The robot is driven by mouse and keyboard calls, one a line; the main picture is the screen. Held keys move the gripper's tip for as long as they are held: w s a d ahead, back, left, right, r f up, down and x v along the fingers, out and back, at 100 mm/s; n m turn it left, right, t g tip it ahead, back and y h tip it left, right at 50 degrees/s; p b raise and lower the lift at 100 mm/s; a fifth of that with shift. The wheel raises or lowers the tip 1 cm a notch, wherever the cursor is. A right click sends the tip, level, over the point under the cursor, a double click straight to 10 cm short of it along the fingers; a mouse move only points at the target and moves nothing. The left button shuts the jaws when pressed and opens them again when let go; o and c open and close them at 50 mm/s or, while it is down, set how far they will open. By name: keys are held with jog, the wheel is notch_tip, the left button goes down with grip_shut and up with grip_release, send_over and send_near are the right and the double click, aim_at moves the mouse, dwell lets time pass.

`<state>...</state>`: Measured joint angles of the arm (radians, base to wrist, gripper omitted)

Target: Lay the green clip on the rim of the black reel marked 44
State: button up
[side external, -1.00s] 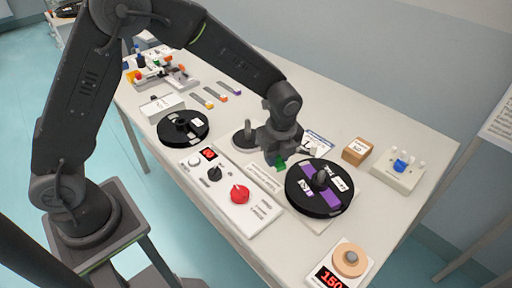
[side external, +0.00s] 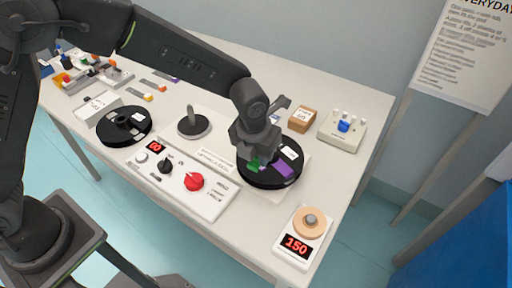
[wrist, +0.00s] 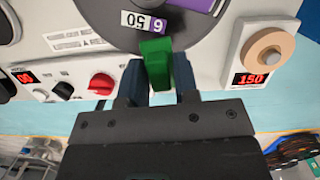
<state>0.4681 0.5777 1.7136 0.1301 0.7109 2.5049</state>
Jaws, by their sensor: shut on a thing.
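My gripper (wrist: 158,82) is shut on the green clip (wrist: 156,62). The clip's far end overlaps the near rim of a black reel (wrist: 105,22) in the wrist view; I cannot tell whether it touches. In the side view my gripper is over the left part of this black reel (side external: 262,181), with the clip (side external: 253,165) showing below it. The reel has white labels and a purple patch (side external: 284,170).
A control panel (side external: 205,199) with a red knob lies left of the nearer reel. A 150 display unit (side external: 298,247) with a tan disc stands in front. A cardboard box (side external: 303,119) and a blue-button box (side external: 328,137) stand behind. An empty spindle base (side external: 194,127) is between the reels.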

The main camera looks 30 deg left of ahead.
aim_at(257, 174)
jog(key=shift+f, duration=2.6)
jog(key=o, duration=1)
jog(key=shift+r, duration=0.1)
jog(key=r, duration=0.4)
jog(key=s+r, duration=0.1)
jog(key=r, duration=0.4)
jog(key=s+r, duration=0.1)
jog(key=r, duration=0.3)
jog(key=shift+s+r, duration=0.1)
jog(key=shift+r, duration=0.15)
